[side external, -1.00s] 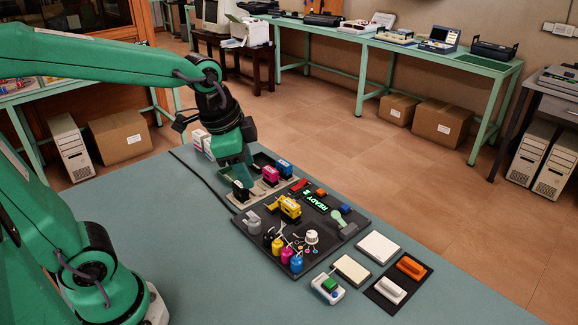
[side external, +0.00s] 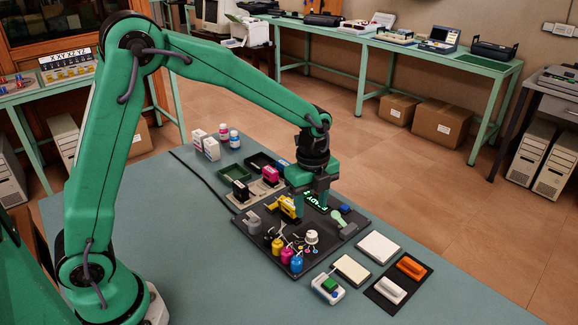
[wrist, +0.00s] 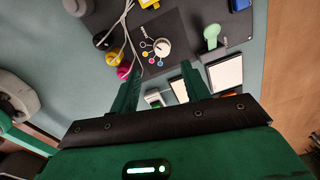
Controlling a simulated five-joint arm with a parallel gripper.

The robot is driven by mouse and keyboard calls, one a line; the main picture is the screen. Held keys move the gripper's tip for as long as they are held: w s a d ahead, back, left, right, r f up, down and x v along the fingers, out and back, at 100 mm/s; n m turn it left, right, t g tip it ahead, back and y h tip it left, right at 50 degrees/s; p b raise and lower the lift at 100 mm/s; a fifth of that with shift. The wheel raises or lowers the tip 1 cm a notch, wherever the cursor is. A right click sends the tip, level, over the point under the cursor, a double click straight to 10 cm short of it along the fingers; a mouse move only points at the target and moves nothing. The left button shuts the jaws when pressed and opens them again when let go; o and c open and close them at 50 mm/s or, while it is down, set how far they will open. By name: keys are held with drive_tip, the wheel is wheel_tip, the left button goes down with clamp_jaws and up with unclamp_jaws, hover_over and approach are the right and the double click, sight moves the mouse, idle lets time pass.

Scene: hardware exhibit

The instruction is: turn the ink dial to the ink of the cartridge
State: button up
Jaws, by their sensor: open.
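The white ink dial (side external: 311,236) stands on the dark board, with small coloured dots beside it. In the wrist view the dial (wrist: 162,47) lies just beyond my fingertips; which dot it points at is too small to tell. My gripper (side external: 312,208) points down above the board, open and empty, behind the dial in the side view.
Black, yellow, magenta and blue ink bottles (side external: 287,255) with tubes stand left of the dial. A green lever (side external: 338,218) is to its right. Pads and a switch box (side external: 328,288) lie in front.

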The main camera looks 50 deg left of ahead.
sight(312, 234)
drive_tip(key=shift+w+d+f+m, duration=0.15)
drive_tip(key=shift+w+f+m, duration=0.15)
drive_tip(key=shift+f, duration=0.25)
drive_tip(key=shift+f, duration=3.9)
drive_tip(key=shift+c, duration=0.5)
drive_tip(key=c, duration=0.9)
